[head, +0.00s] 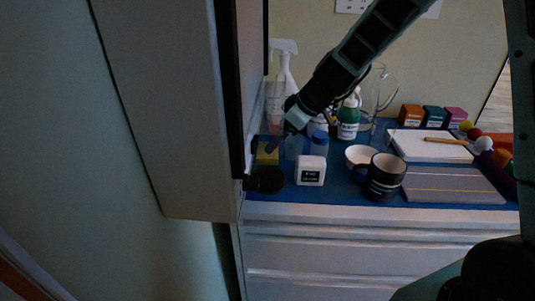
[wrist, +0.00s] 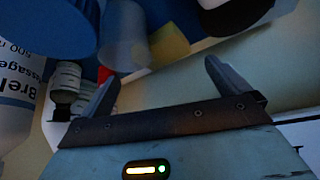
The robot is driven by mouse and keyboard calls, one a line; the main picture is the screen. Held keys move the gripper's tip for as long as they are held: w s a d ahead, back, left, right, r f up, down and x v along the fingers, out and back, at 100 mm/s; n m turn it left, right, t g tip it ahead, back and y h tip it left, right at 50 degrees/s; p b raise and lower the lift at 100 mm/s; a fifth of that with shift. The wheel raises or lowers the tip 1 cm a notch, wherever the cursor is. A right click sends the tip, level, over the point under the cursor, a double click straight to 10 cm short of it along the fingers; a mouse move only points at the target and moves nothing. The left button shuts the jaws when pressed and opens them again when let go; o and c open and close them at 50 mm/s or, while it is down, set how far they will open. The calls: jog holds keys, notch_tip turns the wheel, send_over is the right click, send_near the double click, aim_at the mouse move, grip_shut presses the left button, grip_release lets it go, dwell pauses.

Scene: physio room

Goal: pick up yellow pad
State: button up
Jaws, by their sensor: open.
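The yellow pad (head: 267,154) stands at the left end of the blue counter top in the head view, close to the tall cabinet side. It is partly hidden behind a black round object. In the wrist view the yellow pad (wrist: 168,45) shows beyond the fingers, beside a translucent cup and partly covered by it. My gripper (head: 274,142) is just above the pad in the head view, its fingers small and dark there. In the wrist view my gripper (wrist: 160,80) is open, with nothing between its fingers. The pad appears apart from the fingers.
The black round object (head: 266,180), a white container (head: 310,172), a blue-capped bottle (head: 319,144) and the translucent cup (head: 293,146) crowd the pad. The cabinet side (head: 165,110) bounds the left. A bowl (head: 360,154) and dark mug (head: 383,180) stand further right.

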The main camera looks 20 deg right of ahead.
jog(key=x, duration=0.6)
jog(key=shift+s+f, duration=0.1)
jog(key=shift+f, duration=0.15)
jog(key=c, duration=0.7)
